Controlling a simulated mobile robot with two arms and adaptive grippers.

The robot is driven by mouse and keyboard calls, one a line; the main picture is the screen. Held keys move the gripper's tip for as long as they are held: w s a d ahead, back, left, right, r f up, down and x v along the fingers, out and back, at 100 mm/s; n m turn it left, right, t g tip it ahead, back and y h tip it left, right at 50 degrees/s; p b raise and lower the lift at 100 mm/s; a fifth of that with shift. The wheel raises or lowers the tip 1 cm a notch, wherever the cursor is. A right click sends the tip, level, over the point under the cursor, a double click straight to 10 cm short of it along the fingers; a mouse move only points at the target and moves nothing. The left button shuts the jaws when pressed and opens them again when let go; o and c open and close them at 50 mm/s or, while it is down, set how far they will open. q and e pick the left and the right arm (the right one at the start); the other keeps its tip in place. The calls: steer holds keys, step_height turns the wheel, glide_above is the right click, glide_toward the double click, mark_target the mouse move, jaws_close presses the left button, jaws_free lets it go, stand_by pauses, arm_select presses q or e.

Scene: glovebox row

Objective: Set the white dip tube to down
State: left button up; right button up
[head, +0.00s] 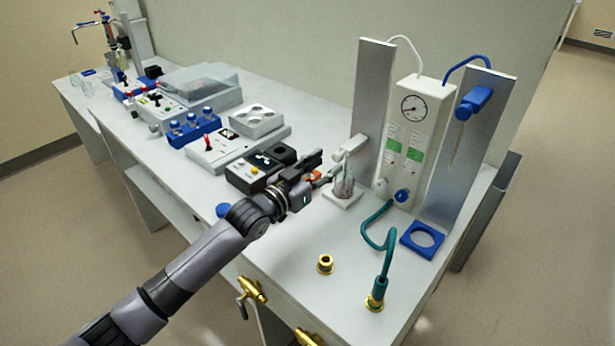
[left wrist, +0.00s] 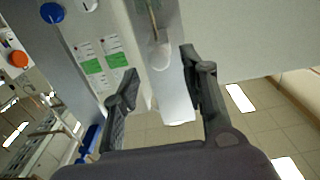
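The white dip tube's holder (head: 350,147) sits low on the left metal upright (head: 372,95), just above a clear flask (head: 343,186). Its thin tube appears to reach into the flask, though the glass makes the tip hard to see. My left gripper (head: 322,168) is beside the flask and holder, on their left. In the left wrist view its two fingers (left wrist: 158,70) are apart, with the white holder (left wrist: 177,105) showing between them; I cannot tell whether they touch it. My right gripper is not in view.
A blue holder (head: 475,102) sits higher on the right upright, above a blue ring base (head: 422,240). A white gauge panel (head: 410,135) stands between the uprights. A teal hose (head: 377,235) and a brass fitting (head: 325,264) are at the front. Several devices fill the bench behind.

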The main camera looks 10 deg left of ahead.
arm_select(q)
steer(key=v, duration=0.7)
stand_by(0.3)
